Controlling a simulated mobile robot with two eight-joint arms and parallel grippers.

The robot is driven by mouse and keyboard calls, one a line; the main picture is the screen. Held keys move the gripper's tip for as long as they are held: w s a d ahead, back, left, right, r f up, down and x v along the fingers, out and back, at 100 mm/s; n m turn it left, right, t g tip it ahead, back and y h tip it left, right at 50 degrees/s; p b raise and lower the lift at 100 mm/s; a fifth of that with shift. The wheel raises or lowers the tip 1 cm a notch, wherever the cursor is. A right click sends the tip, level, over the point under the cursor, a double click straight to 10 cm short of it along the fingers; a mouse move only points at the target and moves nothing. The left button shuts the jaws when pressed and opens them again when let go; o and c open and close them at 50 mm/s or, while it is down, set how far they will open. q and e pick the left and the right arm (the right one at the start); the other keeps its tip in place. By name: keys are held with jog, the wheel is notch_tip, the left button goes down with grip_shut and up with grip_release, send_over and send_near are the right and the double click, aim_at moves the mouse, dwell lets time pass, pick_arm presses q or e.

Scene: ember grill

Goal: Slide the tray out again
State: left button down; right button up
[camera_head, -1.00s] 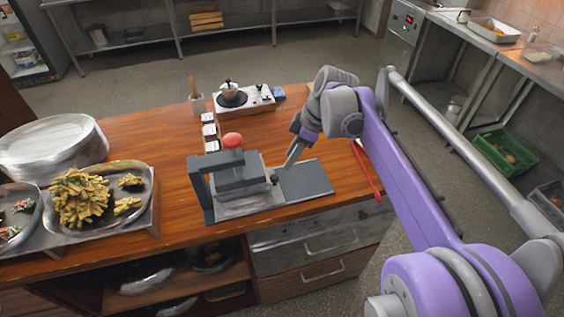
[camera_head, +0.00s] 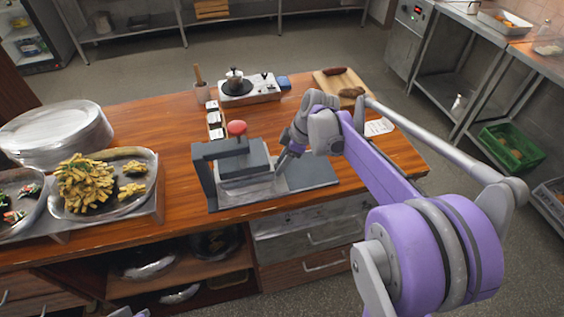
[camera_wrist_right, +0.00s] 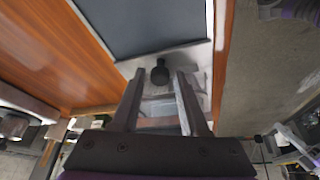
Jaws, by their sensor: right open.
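The press (camera_head: 204,178) stands on the wooden counter, a dark grey frame with a red ball knob (camera_head: 237,128) on top. A light metal tray (camera_head: 250,190) sits under its block, within the frame. A flat dark grey plate (camera_head: 315,174) extends to the right of it. My right gripper (camera_head: 281,164) is at the right side of the press. In the right wrist view its jaws (camera_wrist_right: 158,95) are open, with the tray's black knob (camera_wrist_right: 160,72) just beyond and between the fingertips. I cannot tell whether they touch it. In the head view the gripper hides the knob.
A small hob with a pot (camera_head: 250,92) stands behind the press, next to small white containers (camera_head: 214,118). A platter of fries (camera_head: 98,205) and stacked plates (camera_head: 55,135) stand left. A cutting board (camera_head: 340,84) lies at the back right.

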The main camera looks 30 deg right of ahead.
grip_shut()
dwell(1.4)
